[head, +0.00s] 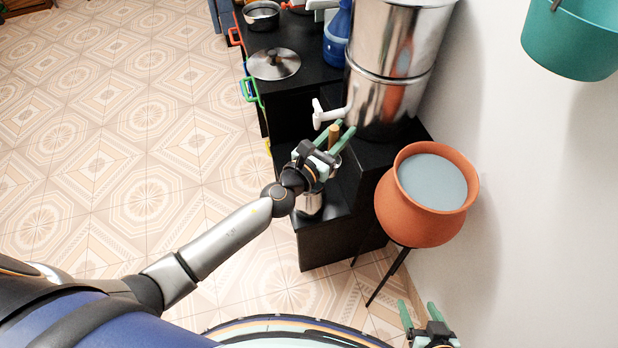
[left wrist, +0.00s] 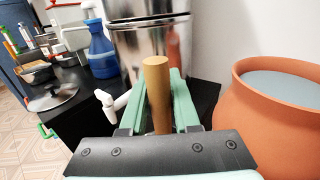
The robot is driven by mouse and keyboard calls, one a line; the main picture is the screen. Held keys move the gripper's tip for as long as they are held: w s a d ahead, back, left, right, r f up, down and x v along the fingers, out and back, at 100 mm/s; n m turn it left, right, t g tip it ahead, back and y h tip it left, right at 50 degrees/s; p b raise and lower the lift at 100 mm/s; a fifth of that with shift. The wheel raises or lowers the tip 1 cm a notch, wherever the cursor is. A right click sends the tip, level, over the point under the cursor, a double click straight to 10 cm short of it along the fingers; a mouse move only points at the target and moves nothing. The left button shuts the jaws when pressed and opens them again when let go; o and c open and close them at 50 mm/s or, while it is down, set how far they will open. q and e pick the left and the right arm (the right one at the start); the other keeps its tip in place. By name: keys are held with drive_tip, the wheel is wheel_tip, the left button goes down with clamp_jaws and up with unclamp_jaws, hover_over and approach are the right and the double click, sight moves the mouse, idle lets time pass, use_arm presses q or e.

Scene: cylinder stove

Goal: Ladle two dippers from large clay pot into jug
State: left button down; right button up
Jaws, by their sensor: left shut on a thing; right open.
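The large clay pot (head: 412,222) stands on a dark-legged stand by the wall, holding grey-blue liquid; its rim also shows at right in the left wrist view (left wrist: 250,110). My left gripper (head: 340,138) is left of the pot, over the black steps, shut on an upright wooden handle (left wrist: 157,90). I take the handle as the dipper's; its lower end is hidden. A shiny metal vessel (head: 309,206) stands on the lower black step, partly covered by my gripper; I cannot tell whether it is the jug. My right gripper (head: 418,315) is open and empty at bottom right, below the pot.
A tall steel cylinder (head: 385,75) with a white tap (head: 327,115) stands just behind my left gripper. A lid (head: 273,64), a pan (head: 262,15) and a blue bottle (head: 338,35) are on the black counter. A teal bucket (head: 575,40) hangs at upper right.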

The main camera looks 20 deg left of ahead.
wheel_tip(320, 180, up, 3)
drive_tip(key=p, duration=0.3)
drive_tip(key=shift+w+r, duration=0.1)
idle(0.3)
